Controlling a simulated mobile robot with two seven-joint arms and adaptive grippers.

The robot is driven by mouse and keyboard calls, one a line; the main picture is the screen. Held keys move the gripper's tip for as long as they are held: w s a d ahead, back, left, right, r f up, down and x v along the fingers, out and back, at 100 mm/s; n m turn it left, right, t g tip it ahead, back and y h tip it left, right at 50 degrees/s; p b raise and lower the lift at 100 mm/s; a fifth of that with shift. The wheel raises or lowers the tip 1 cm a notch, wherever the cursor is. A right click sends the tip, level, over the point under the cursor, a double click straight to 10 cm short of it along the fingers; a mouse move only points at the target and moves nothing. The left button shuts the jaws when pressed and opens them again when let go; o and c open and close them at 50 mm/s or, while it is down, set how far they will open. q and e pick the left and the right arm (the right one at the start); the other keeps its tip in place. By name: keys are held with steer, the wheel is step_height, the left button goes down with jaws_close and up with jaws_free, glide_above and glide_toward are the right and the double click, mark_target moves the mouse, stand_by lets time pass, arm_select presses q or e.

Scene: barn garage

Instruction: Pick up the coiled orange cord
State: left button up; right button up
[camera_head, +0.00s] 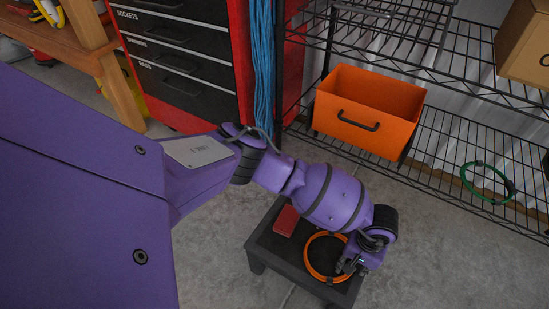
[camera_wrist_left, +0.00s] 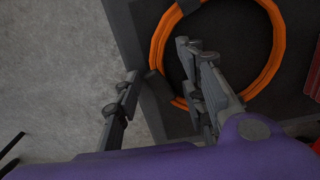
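The coiled orange cord (camera_head: 308,262) lies flat as a ring on a low dark stool (camera_head: 262,246). In the left wrist view the cord (camera_wrist_left: 277,45) has a dark band on its near-left side. My left gripper (camera_head: 347,268) is low over the cord's right side in the head view. In the left wrist view my left gripper (camera_wrist_left: 158,62) is open, one finger over the ring's inside and the other outside it, past the stool's edge. The banded part of the cord shows between the fingers, which do not visibly grip it. My right gripper is not in view.
A small red object (camera_head: 286,221) lies on the stool beside the cord. A wire shelf (camera_head: 450,150) behind holds an orange bin (camera_head: 365,105), a green coil (camera_head: 487,181) and a cardboard box (camera_head: 525,45). A tool chest (camera_head: 185,60) and a blue hanging cord (camera_head: 262,75) stand behind my arm.

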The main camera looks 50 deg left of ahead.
arm_select(q)
steer(key=shift+f, duration=0.45)
steer(key=shift+r, duration=0.15)
steer(key=shift+w, duration=0.1)
jaws_close()
steer(key=shift+d, duration=0.1)
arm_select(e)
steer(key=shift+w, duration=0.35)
arm_select(q)
steer(key=shift+r, duration=0.15)
